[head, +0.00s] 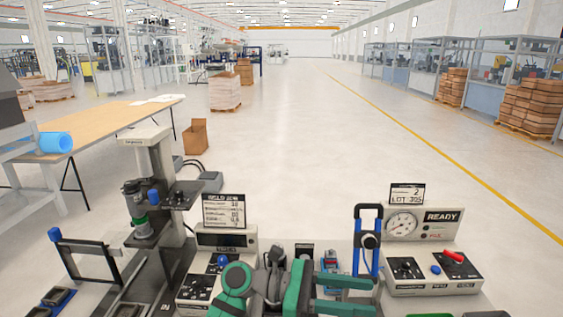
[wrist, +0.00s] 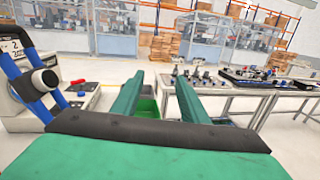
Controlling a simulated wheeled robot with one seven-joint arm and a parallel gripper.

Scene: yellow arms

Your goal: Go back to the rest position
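My gripper (head: 372,297) is at the bottom of the head view, at the end of my green and dark grey arm. Its two green fingers point to the right there, low in front of the test station. In the wrist view my gripper (wrist: 158,80) shows its fingers spread apart with nothing held between them. A green bin (wrist: 147,106) shows beyond and below the gap. The fingertips touch nothing that I can see.
A grey column press (head: 150,160) stands left. A wooden-topped table (head: 100,117) is farther left. The floor ahead is open.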

